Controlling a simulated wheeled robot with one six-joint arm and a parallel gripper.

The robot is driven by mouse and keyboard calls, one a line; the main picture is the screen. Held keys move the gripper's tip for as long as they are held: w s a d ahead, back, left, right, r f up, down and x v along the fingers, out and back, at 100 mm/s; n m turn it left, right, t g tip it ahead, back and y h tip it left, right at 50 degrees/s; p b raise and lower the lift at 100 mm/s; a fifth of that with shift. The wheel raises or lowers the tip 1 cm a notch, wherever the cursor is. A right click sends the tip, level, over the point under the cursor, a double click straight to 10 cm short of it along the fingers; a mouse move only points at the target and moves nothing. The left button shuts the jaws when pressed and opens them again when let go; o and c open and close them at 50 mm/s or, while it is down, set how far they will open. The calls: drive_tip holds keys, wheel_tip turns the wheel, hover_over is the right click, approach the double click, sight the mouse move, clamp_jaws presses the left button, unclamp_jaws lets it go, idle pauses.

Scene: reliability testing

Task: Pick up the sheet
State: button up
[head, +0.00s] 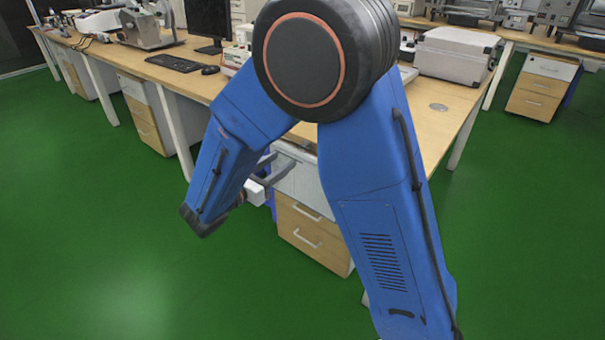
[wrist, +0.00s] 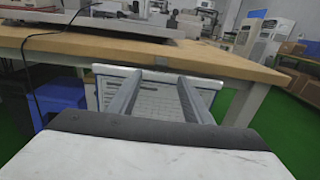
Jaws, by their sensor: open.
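I cannot make out a sheet for certain in either view. My gripper (wrist: 160,76) is open, with its two grey fingers apart and nothing seen between them. In the wrist view the fingers point at a pale panel (wrist: 155,94) with faint lines under the table edge; I cannot tell whether it is a sheet or the cabinet's front. In the head view my gripper (head: 286,161) is partly hidden behind my blue arm, beside the drawer cabinet (head: 312,246) under the table. My arm hides part of the tabletop there.
The wooden table (head: 445,100) carries a light-coloured instrument (head: 452,53), a keyboard (head: 173,62) and a monitor (head: 210,18). In the wrist view its edge (wrist: 240,66) lies just above and beyond my fingers. A blue bin (wrist: 62,100) stands at left. The green floor (head: 80,220) is clear.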

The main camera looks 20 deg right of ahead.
sight(301, 148)
drive_tip(key=shift+x, duration=4.4)
drive_tip(key=shift+s+f, duration=0.1)
clamp_jaws()
